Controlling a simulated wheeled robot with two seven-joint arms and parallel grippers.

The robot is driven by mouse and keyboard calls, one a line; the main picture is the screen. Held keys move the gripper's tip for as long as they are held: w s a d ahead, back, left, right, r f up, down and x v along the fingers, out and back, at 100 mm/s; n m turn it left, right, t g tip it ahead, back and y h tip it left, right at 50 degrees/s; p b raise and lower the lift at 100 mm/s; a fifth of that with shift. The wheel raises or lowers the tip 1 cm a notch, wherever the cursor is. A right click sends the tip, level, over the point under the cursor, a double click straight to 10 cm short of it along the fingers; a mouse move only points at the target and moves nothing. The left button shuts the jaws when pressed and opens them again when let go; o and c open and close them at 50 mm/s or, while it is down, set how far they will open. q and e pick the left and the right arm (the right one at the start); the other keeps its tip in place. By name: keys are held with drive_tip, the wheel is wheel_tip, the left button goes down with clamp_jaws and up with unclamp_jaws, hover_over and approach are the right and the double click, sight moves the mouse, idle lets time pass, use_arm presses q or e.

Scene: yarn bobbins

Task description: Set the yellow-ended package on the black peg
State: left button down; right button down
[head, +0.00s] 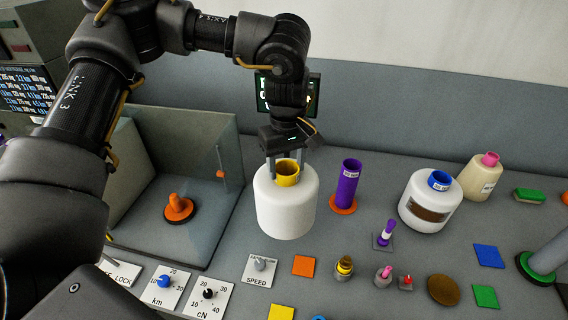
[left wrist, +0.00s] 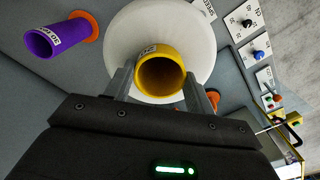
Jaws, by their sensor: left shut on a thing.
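The yellow-ended package (head: 286,208) is a white yarn cylinder with a yellow tube end on top, upright in the head view. My left gripper (head: 286,160) points down from above and is shut on the yellow tube end. In the left wrist view the fingers sit on either side of the yellow tube (left wrist: 161,75), with the white yarn (left wrist: 190,35) beyond it. I cannot tell whether its base touches the table. My right gripper is not in view.
A purple tube (head: 348,182) on an orange base stands just right of the package. A blue-ended package (head: 417,204) and a pink-ended cone (head: 480,178) stand farther right. A grey peg (head: 550,257) with a green base is at the right edge. Knobs and coloured pads lie in front.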

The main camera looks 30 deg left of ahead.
use_arm(q)
drive_tip(key=w+n+p, duration=0.1)
drive_tip(key=n, duration=0.1)
drive_tip(key=w+r+n+p, duration=0.1)
drive_tip(key=n, duration=0.1)
drive_tip(key=w+a+n+p, duration=0.1)
drive_tip(key=n+p, duration=0.1)
drive_tip(key=shift+r+n, duration=0.25)
drive_tip(key=shift+n, duration=0.05)
drive_tip(key=n+p, duration=0.1)
drive_tip(key=w+a+n+p, duration=0.1)
drive_tip(key=n, duration=0.1)
drive_tip(key=a+n+p, duration=0.1)
drive_tip(key=n, duration=0.1)
drive_tip(key=shift+w+f, duration=0.15)
drive_tip(key=shift+f, duration=0.05)
drive_tip(key=n, duration=0.1)
drive_tip(key=a+n+p, duration=0.1)
drive_tip(key=shift+w+f+n, duration=0.2)
drive_tip(key=shift+n, duration=0.1)
drive_tip(key=shift+a+f+n+p, duration=0.2)
drive_tip(key=shift+a+n+p, duration=0.1)
drive_tip(key=shift+n, duration=0.3)
